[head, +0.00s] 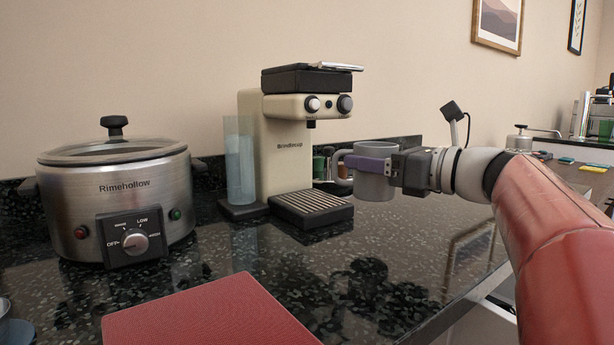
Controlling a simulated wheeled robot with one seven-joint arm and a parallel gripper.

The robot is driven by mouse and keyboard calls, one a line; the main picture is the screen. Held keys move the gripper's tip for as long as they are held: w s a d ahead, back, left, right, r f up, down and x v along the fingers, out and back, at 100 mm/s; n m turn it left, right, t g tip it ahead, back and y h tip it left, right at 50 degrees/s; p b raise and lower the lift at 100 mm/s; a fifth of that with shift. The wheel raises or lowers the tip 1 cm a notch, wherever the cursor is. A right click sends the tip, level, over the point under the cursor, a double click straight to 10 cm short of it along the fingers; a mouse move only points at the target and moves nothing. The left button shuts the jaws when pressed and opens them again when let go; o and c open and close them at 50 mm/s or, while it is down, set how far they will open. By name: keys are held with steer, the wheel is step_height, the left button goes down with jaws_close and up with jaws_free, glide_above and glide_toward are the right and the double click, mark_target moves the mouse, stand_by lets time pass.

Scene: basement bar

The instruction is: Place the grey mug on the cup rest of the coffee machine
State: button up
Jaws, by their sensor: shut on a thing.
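The grey mug (375,186) is upright in the head view, held above the dark counter with its handle toward the left. My gripper (372,163) is shut on the mug, reaching in from the right, with a purple-grey finger across its upper side. The coffee machine (285,155) is cream with a black top and stands left of the mug. Its cup rest (310,205), a ribbed tray on a black base, is at its front. The mug is to the right of the cup rest and apart from it in the picture.
A steel slow cooker (118,195) stands left of the machine, beside its clear water tank (239,160). A red mat or board (210,315) lies at the front. Green-tinted glasses (319,166) show partly behind the machine. The counter (400,250) right of the cup rest is clear.

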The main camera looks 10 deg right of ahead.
mark_target(364, 179)
steer(key=x, duration=1.2)
steer(key=shift+w+a+p, duration=0.25)
steer(key=shift+w+p, duration=0.1)
steer(key=shift+p, duration=0.05)
steer(key=f, duration=0.3)
steer(key=shift+w+a+f+b, duration=0.25)
steer(key=shift+w+b, duration=0.1)
steer(key=shift+b, duration=0.05)
steer(key=o, duration=1.2)
steer(key=shift+o, duration=0.2)
steer(key=shift+s, duration=0.1)
steer(key=v, duration=1.2)
steer(key=shift+b, duration=0.4)
